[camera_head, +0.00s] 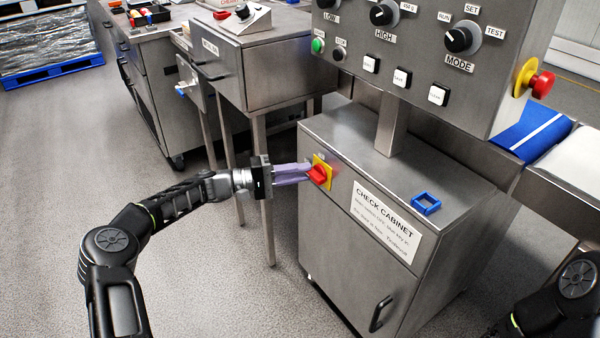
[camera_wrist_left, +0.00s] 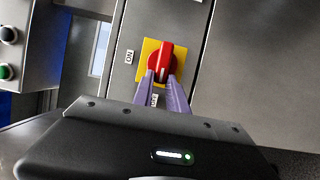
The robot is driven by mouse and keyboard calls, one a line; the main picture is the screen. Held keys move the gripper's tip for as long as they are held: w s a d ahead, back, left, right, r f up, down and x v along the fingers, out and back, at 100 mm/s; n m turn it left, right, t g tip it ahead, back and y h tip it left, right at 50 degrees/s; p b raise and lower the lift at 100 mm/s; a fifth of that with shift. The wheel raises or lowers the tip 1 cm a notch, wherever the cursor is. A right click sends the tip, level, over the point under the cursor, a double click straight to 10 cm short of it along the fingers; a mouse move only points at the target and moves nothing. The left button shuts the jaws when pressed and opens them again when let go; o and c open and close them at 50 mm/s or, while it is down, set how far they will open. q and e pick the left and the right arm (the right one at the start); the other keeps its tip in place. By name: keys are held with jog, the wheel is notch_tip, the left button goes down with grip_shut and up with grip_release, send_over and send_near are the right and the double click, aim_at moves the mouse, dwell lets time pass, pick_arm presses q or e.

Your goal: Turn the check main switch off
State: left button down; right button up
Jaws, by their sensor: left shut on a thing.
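The check main switch is a red rotary handle (camera_head: 317,174) on a yellow plate (camera_head: 328,168), on the front of the metal check cabinet (camera_head: 350,285). In the left wrist view the red handle (camera_wrist_left: 166,60) stands in line with the picture's upright, on its yellow plate (camera_wrist_left: 148,48). An ON label (camera_wrist_left: 129,57) is left of the plate, and another label (camera_wrist_left: 153,100) below it is partly hidden by a finger. My left gripper (camera_head: 306,174) has its purple fingers shut on the red handle; the fingertips also show in the left wrist view (camera_wrist_left: 162,78). My right gripper is not in view.
A control panel (camera_head: 352,93) with knobs and buttons stands above the cabinet. A blue square frame (camera_head: 426,204) lies on the cabinet top. A black door handle (camera_head: 380,314) sticks out low on the front. A metal bench (camera_head: 277,78) stands behind my left gripper.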

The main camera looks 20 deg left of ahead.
pick_arm(q)
jog(key=c, duration=1.3)
grip_release()
jog(key=p+v, duration=0.1)
jog(key=v, duration=0.7)
jog(key=shift+w+f, duration=0.1)
